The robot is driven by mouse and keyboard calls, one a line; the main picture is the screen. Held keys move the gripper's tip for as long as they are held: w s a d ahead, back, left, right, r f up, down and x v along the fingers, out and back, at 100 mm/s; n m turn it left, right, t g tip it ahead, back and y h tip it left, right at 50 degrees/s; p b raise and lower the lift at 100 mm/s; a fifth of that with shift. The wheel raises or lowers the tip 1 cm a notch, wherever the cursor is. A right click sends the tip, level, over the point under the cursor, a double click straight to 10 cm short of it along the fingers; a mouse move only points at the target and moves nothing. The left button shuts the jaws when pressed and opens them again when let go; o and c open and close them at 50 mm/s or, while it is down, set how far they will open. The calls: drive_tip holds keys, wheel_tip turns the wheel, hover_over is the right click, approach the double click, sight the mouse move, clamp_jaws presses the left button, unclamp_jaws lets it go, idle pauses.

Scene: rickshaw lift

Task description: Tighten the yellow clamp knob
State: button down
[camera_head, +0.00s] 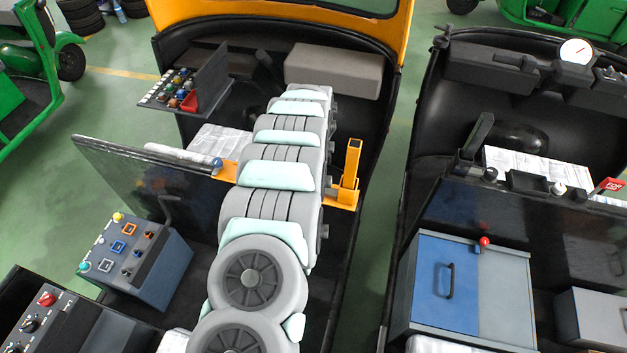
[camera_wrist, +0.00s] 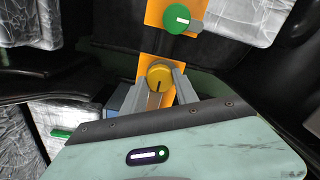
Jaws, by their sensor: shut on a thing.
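The yellow clamp knob (camera_wrist: 159,77) shows in the wrist view, round with a dark line marked on its face. It is mounted on an orange bracket (camera_wrist: 153,60). My gripper (camera_wrist: 161,84) is shut on the knob, with one grey finger on each side of it. In the head view, my arm hides the yellow knob and the gripper. Parts of an orange bar (camera_head: 347,180) show to the right of my arm.
A control box (camera_head: 135,258) with several buttons and a dark panel (camera_head: 150,185) stand left of my arm. A rack of coloured knobs (camera_head: 180,90) is behind them. A blue-and-grey cabinet (camera_head: 505,290) stands at the right. Foil-wrapped bundles (camera_wrist: 25,140) lie near the knob.

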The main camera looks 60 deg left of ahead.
drive_tip(key=c, duration=0.9)
unclamp_jaws()
drive_tip(key=shift+c, duration=0.2)
drive_tip(key=shift+r, duration=0.9)
wheel_tip(320, 180, up, 9)
drive_tip(key=p, duration=0.2)
drive_tip(key=shift+p, duration=0.4)
